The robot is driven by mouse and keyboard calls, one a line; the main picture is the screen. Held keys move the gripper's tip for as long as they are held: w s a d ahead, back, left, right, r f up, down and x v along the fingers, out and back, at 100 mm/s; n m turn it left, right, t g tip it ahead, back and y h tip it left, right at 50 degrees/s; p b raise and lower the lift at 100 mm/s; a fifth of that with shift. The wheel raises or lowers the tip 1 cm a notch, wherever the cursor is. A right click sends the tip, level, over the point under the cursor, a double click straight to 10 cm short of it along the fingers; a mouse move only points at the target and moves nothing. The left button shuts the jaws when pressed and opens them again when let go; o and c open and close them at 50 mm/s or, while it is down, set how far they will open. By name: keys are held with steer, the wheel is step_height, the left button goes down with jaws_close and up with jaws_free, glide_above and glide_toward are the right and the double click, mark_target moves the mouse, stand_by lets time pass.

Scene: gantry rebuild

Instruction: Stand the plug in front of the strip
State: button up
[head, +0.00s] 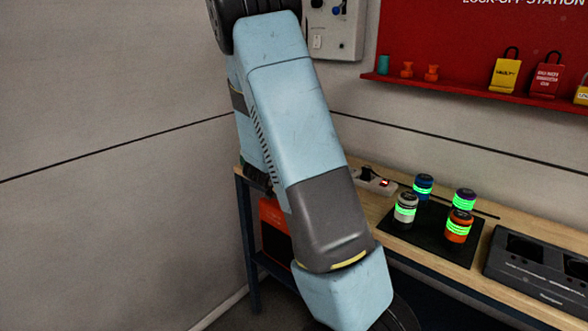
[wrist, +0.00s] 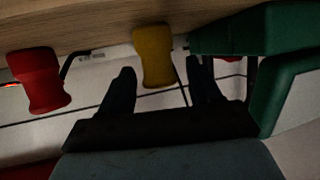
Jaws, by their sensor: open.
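The strip (head: 376,186) is pale, with a small red switch, and lies at the back of the bench in the head view. A dark piece (head: 365,173) sits at its left end; I cannot tell whether it is the plug. A dark cable runs right from the strip. My gripper (wrist: 160,66) shows only in the wrist view, with its two dark fingers apart and nothing held. A yellow object (wrist: 152,55) shows between the fingertips in that picture, apparently beyond them. I cannot tell whether it is the plug. My arm hides part of the bench in the head view.
In the wrist view, which seems upside down, a red object (wrist: 38,82) is left and a green one (wrist: 262,32) right, near the wooden bench (wrist: 100,20). Several green-banded canisters stand on a black mat (head: 405,245). A dark grey unit (head: 535,270) is right.

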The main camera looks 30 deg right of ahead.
steer(key=s+a+r+n+t+y, duration=0.1)
steer(key=s+a+r+n+y, duration=0.1)
steer(key=s+a+r+y, duration=0.35)
steer(key=s+a+r+n+t+y, duration=0.1)
steer(key=s+a+r+n+y, duration=0.15)
steer(key=a+r, duration=0.5)
steer(key=s+a+r+n+t+y, duration=0.15)
steer(key=s+a+r+y, duration=0.25)
steer(key=a, duration=0.5)
steer(key=s+r+n+g, duration=0.1)
steer(key=s+n+g, duration=0.1)
steer(key=s, duration=0.9)
steer(key=s+d+r+n+g, duration=0.1)
steer(key=s+r+n+g, duration=0.1)
steer(key=s, duration=0.9)
steer(key=shift+d+n+g+h, duration=0.15)
steer(key=shift+n+g+h, duration=0.3)
steer(key=shift+g, duration=0.4)
